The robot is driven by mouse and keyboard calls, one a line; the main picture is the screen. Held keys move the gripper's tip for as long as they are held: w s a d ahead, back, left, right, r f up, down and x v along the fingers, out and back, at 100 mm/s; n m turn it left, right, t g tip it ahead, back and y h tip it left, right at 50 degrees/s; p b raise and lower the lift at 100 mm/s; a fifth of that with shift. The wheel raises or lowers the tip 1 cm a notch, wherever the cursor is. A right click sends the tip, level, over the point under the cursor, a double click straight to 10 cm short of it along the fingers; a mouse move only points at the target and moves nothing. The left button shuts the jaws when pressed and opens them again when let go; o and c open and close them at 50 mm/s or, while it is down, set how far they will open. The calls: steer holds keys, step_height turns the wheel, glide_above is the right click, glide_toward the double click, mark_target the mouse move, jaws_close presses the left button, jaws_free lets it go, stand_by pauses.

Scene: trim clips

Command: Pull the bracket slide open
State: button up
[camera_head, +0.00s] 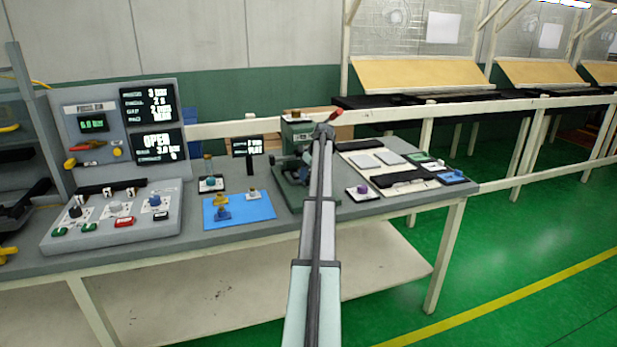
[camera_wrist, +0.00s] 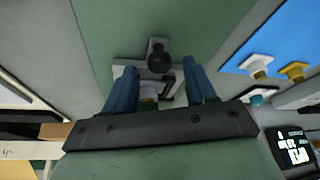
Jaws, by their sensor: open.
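In the wrist view, my gripper (camera_wrist: 161,68) is open, with its blue fingers wide apart. Between them is a small grey metal bracket with a round black knob (camera_wrist: 160,57) at its far end. A pale plate with a dark handle-like piece (camera_wrist: 169,86) lies nearer the palm, partly hidden by the fingers and palm. I cannot tell which part is the bracket slide or whether a finger touches it. These parts sit on a green base (camera_wrist: 95,20). In the head view, the green fixture (camera_head: 297,134) stands on the bench, with its right side hidden behind my arm.
A blue mat (camera_head: 238,210) with small yellow and blue parts lies left of the fixture. A control box (camera_head: 112,235) stands farther left. A white board (camera_head: 400,198) with grey plates and black pieces lies right. A small display (camera_head: 247,146) stands behind the mat.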

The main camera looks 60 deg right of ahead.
steer(key=shift+x, duration=0.8)
jaws_close()
